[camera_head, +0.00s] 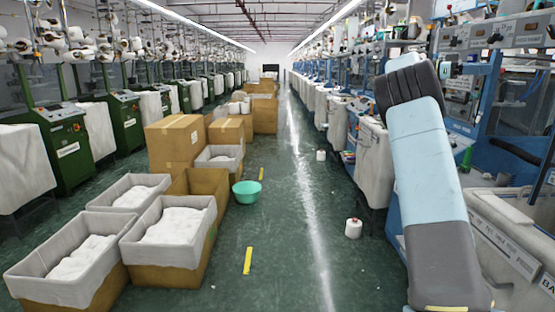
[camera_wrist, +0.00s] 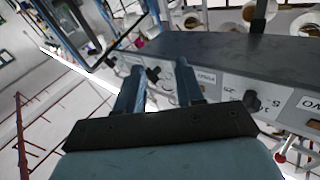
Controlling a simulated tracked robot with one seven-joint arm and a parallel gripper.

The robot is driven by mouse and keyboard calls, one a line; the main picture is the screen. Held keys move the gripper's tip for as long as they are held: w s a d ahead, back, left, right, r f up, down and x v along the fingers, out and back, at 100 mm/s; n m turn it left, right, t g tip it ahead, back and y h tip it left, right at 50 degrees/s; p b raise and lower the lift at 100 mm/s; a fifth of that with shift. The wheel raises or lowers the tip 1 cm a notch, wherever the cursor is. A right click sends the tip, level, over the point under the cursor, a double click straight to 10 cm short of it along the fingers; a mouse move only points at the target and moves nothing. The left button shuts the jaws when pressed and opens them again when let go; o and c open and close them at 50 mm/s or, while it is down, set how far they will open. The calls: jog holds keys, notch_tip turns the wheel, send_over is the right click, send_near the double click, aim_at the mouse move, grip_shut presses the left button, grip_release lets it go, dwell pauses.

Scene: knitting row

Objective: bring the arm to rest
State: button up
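My arm (camera_head: 425,165) rises at the right of the head view, light blue and grey. It is bent at a dark joint near the top, in front of the right-hand row of machines. A machine's dark panel (camera_wrist: 235,55) with knobs and labels lies behind and to the right of the fingers, and I cannot tell how far off.
Blue-framed knitting machines (camera_head: 470,80) line the right side close to my arm. Green machines (camera_head: 60,145) line the left. Cardboard boxes (camera_head: 175,140), lined bins (camera_head: 170,270) and a green basin (camera_head: 247,192) stand left of centre. A yarn cone (camera_head: 353,228) stands on the otherwise mostly clear aisle (camera_head: 290,240).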

notch_tip(320, 180, up, 11)
jog(key=d+n+t+h, duration=0.2)
jog(key=n+t+h, duration=0.3)
jog(key=n+t, duration=1)
jog(key=s+a+f+n+t+y, duration=0.35)
jog(key=a+t+y, duration=0.35)
jog(key=a, duration=0.4)
jog(key=s+a+f+n+t+y, duration=0.2)
jog(key=a+f+n+t+y, duration=0.15)
jog(key=a+t+y, duration=0.5)
jog(key=s+a+f+n+g+y, duration=0.45)
jog(key=s+a+f+g, duration=0.25)
jog(key=s+a+f, duration=0.8)
jog(key=s+a+f+g, duration=0.2)
jog(key=s+f, duration=0.4)
jog(key=s, duration=0.3)
jog(key=s+a+f+g, duration=0.2)
jog(key=s+f+g, duration=0.1)
jog(key=s+f, duration=0.4)
jog(key=shift+s+n+h, duration=0.3)
jog(key=shift+s+n, duration=0.15)
jog(key=shift+s, duration=0.55)
jog(key=shift+a+g, duration=0.2)
jog(key=shift+g, duration=0.05)
